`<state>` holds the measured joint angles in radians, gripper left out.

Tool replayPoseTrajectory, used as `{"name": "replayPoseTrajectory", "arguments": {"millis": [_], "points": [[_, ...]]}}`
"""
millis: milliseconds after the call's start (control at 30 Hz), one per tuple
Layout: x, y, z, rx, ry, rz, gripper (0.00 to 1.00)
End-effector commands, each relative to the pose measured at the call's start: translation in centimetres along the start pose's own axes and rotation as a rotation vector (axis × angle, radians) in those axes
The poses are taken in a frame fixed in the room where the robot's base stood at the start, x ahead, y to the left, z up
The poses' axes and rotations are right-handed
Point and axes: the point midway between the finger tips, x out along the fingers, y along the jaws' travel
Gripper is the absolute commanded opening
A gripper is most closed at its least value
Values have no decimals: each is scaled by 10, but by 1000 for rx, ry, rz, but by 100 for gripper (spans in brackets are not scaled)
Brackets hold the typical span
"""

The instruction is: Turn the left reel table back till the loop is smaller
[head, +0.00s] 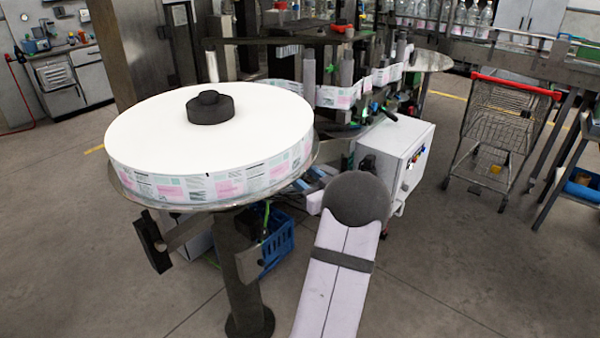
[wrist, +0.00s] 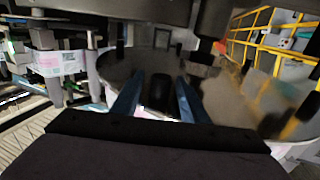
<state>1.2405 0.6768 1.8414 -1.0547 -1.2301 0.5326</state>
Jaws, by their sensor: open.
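The left reel table (head: 118,190) is a round metal plate on a post. It carries a large white reel of labels (head: 150,118) with a dark hub. The label web (head: 345,97) runs past upright rollers behind it; part of its loop is hidden by machine parts. My gripper (wrist: 158,92) shows in the wrist view as two blue fingers, apart. A dark post (wrist: 160,94) and a grey round plate (wrist: 118,72) lie beyond them; I cannot tell whether the fingers touch the post. In the head view my gripper is not visible.
A white control box (head: 400,160) stands right of the reel, near my arm. A blue crate (head: 277,240) sits under the table. A shopping trolley (head: 495,145) stands at the right. Another round metal plate (head: 432,61) is at the back.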

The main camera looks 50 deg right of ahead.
Motion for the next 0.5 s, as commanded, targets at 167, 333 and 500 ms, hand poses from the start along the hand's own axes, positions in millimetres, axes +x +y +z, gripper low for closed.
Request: {"name": "replayPoseTrajectory", "arguments": {"millis": [167, 333, 500], "points": [[-12, 1, 2, -1, -1, 3, 40], [-34, 2, 2, -1, 1, 4, 40], [-57, 1, 1, 0, 1, 4, 40]]}}
